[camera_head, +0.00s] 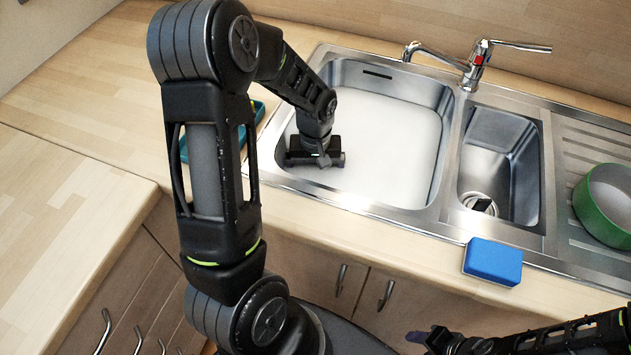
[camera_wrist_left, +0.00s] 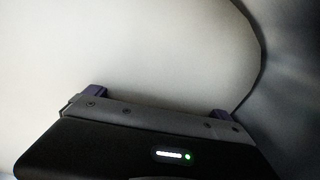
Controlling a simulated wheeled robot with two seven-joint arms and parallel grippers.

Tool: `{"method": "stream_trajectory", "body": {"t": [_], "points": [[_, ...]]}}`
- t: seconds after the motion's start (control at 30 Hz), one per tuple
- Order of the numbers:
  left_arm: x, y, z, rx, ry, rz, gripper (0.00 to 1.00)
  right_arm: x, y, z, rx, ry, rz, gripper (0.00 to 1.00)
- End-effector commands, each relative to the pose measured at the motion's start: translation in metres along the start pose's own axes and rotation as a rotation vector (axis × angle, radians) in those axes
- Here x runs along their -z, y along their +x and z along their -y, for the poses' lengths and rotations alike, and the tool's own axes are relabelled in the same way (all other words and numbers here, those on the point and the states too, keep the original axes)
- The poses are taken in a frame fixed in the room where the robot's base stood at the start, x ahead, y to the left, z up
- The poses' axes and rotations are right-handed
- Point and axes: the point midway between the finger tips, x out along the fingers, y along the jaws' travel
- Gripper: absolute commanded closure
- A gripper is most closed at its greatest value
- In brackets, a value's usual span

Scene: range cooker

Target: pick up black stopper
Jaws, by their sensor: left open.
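My left gripper (camera_head: 316,163) is low inside the large sink basin (camera_head: 385,150), near its front left corner. In the left wrist view its two fingertips (camera_wrist_left: 158,104) are wide apart with nothing visible between them, over the pale basin surface. A small black piece (camera_head: 482,205) shows at the round drain of the small basin; I cannot tell for sure that it is the black stopper. No stopper shows in the left wrist view. My right gripper (camera_head: 428,340) is at the bottom, below the counter front, and its finger gap is unclear.
A chrome tap (camera_head: 476,65) stands behind the basins. A blue sponge (camera_head: 493,261) lies on the front counter edge. A green pot (camera_head: 606,205) is on the drainer at the right. A green-blue tray (camera_head: 256,112) lies left of the sink, partly hidden by my left arm.

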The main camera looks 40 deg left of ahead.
Motion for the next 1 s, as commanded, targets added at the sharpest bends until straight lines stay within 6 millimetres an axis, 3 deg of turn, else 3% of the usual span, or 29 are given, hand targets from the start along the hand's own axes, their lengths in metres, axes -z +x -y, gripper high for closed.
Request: {"method": "stream_trajectory", "body": {"t": [0.2, 1.0], "points": [[0.0001, -0.0002, 0.0, 0.0, 0.0, 0.0, 0.07, 0.0, 0.0, 0.0, 0.0, 0.0, 0.0, 0.51], [0.0001, -0.0003, 0.0, 0.0, 0.0, 0.0, 0.73, 0.0, 0.0, 0.0, 0.0, 0.0, 0.0, 0.51]]}}
